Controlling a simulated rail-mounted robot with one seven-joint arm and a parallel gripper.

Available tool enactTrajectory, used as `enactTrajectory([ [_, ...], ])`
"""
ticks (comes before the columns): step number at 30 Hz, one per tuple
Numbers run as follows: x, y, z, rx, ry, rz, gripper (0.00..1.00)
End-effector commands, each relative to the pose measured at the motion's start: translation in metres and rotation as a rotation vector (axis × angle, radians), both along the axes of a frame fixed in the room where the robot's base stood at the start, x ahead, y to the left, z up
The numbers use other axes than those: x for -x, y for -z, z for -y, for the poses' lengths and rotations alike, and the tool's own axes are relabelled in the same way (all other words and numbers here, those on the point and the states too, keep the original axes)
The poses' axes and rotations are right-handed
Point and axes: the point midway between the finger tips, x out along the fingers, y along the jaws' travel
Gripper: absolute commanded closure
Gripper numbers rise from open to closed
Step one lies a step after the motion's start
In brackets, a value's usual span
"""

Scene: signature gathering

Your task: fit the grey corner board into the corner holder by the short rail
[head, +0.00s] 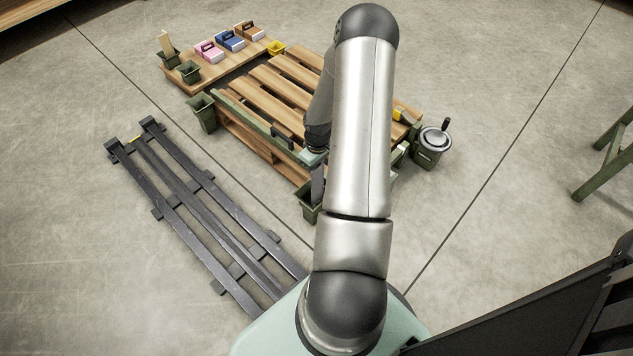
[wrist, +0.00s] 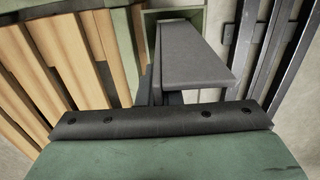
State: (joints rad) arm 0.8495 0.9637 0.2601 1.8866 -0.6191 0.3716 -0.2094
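The grey corner board (wrist: 195,58) is in my gripper (wrist: 163,97), whose dark fingers close at its near end. In the head view the grey board (head: 318,182) hangs down below my gripper (head: 314,157). The green corner holder (head: 309,203) stands at the pallet's front corner, partly behind my arm. The board's far end overlaps the mouth of the holder (wrist: 150,17) in the wrist view; I cannot tell whether it is inside or above it. A long green rail (head: 246,112) runs along the pallet's left side. My arm hides much of the pallet's right side.
The wooden pallet (head: 272,88) stands in the middle. Another green holder (head: 203,112) is at its left corner. A lidded bucket (head: 432,146) stands right. A low board (head: 218,66) with coloured boxes lies behind. Dark floor rails (head: 190,205) lie left; bare floor surrounds them.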

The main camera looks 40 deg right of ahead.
Motion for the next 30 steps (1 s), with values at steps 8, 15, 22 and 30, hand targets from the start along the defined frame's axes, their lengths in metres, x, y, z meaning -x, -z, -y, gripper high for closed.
enactTrajectory([
  [8, 0.000, 0.036, -0.001, -0.001, -0.001, -0.001, 1.00],
  [15, -0.001, 0.045, 0.000, 0.001, -0.001, 0.001, 1.00],
  [22, -0.001, 0.050, 0.000, 0.000, -0.001, 0.000, 1.00],
  [30, 0.000, 0.052, 0.000, 0.000, 0.000, 0.000, 0.73],
])
